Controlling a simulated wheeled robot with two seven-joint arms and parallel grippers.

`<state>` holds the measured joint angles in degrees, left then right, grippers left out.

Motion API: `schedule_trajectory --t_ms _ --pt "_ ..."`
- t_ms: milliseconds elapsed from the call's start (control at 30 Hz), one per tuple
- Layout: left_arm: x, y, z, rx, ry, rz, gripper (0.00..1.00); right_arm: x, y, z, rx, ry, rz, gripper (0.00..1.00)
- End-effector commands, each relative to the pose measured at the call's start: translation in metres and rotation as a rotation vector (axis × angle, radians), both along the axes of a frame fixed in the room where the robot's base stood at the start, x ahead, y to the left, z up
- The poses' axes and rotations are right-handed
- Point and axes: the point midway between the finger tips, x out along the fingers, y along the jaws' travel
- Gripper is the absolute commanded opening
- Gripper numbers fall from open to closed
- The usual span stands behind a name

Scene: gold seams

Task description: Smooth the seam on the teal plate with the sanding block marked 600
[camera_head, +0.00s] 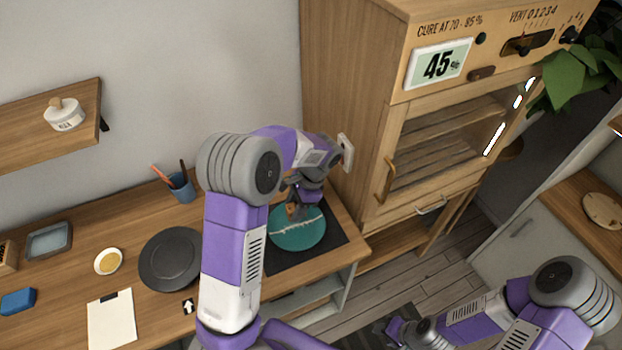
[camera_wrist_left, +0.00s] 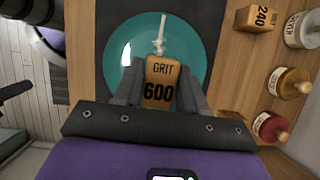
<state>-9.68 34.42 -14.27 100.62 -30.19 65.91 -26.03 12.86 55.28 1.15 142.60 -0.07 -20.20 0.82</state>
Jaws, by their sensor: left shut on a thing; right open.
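The teal plate (camera_head: 310,237) lies on a dark mat near the right end of the wooden bench. It fills the top middle of the left wrist view (camera_wrist_left: 190,62), with a pale, raised-looking seam (camera_wrist_left: 160,36) across it. My left gripper (camera_head: 294,210) is over the plate, shut on the tan sanding block (camera_wrist_left: 159,82) marked GRIT 600. The block's front end is at the seam's near end; I cannot tell whether it touches. My right gripper (camera_head: 397,332) is low over the floor at the bottom, away from the bench, open and holding nothing visible.
A block marked 240 (camera_wrist_left: 257,18) and several small jars, one red (camera_wrist_left: 269,127), stand right of the mat in the wrist view. A dark round plate (camera_head: 172,259) and a blue cup (camera_head: 181,187) are on the bench. A tall wooden cabinet (camera_head: 350,90) stands at the right.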

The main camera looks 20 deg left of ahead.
Motion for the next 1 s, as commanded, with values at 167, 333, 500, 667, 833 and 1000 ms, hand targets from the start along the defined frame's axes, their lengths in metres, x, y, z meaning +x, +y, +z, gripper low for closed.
schedule_trajectory --t_ms 167,333,500,667,833,1000 --pt "0.0 0.0 -0.004 0.0 0.0 0.001 0.17 -0.001 0.0 -0.003 0.001 0.003 0.001 0.43" --pt "0.0 0.0 -0.018 0.0 0.0 0.001 0.17 -0.001 0.0 -0.016 0.001 0.003 0.0 0.43" --pt "-0.001 0.0 -0.036 0.0 0.0 0.001 0.17 -0.001 0.0 -0.032 0.0 0.002 0.0 0.43" --pt "-0.001 0.0 -0.045 -0.001 0.0 0.001 0.17 -0.001 0.0 -0.041 0.0 0.002 0.0 0.43" --pt "0.0 0.0 -0.045 0.0 -0.001 0.001 0.17 -0.001 0.0 -0.04 0.0 0.002 0.0 0.43" --pt "-0.001 0.0 -0.045 0.0 0.0 0.001 0.17 -0.001 0.0 -0.04 0.0 0.002 0.001 0.43"
